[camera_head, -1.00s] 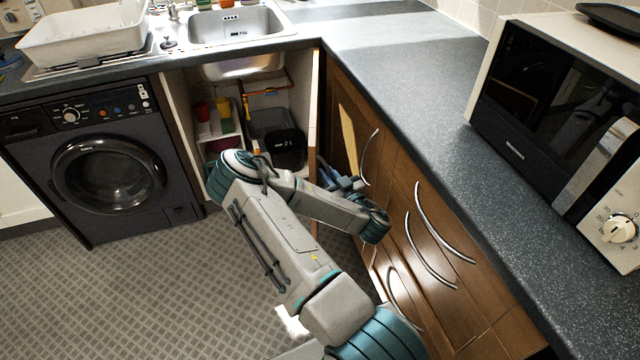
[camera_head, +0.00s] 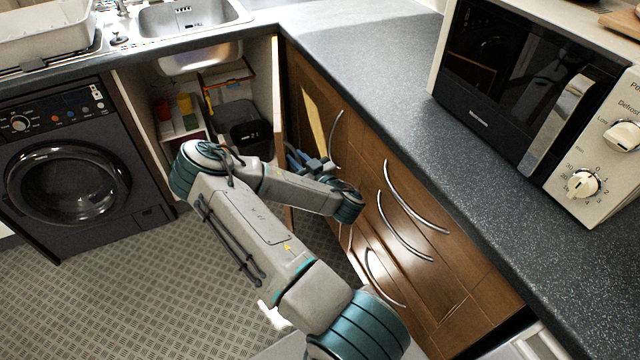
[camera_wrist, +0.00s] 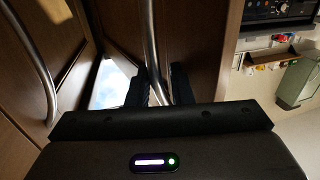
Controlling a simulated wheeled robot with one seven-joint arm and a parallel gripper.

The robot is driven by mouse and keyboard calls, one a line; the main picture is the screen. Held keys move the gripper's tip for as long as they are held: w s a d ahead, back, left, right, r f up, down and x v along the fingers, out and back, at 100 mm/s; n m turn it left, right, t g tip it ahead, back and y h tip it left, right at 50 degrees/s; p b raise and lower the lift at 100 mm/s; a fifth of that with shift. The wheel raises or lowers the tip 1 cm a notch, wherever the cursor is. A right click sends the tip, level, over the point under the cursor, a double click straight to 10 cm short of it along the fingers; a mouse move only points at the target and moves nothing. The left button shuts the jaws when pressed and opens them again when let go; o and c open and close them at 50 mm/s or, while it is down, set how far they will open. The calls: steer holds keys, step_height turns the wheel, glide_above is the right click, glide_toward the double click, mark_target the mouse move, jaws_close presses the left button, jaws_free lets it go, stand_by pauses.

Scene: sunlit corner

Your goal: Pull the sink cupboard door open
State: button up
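The sink cupboard door (camera_head: 277,105) stands swung well out in the head view, seen nearly edge-on, close to the drawer fronts on the right. The cupboard interior (camera_head: 215,85) under the sink is exposed. My gripper (camera_head: 312,163) is low beside the door's front side, partly hidden by my wrist. In the wrist view, my gripper's two dark fingers (camera_wrist: 160,88) stand apart on either side of the metal door handle (camera_wrist: 151,40). The bar runs close to the left finger, and a narrow gap shows at the right finger.
Wooden drawer fronts with curved handles (camera_head: 415,210) stand close to the right of my arm. A washing machine (camera_head: 65,185) is at the left. A microwave (camera_head: 500,110) sits on the worktop (camera_head: 400,110). The patterned floor (camera_head: 130,285) at left is clear.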

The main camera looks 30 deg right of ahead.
steer(key=b, duration=0.5)
steer(key=shift+f, duration=0.1)
steer(key=b, duration=0.3)
steer(key=shift+s, duration=0.35)
steer(key=s+d+p, duration=0.1)
steer(key=s+p, duration=0.4)
steer(key=s, duration=0.6)
steer(key=shift+s+d, duration=0.2)
steer(key=shift+s+a, duration=0.1)
stand_by(0.4)
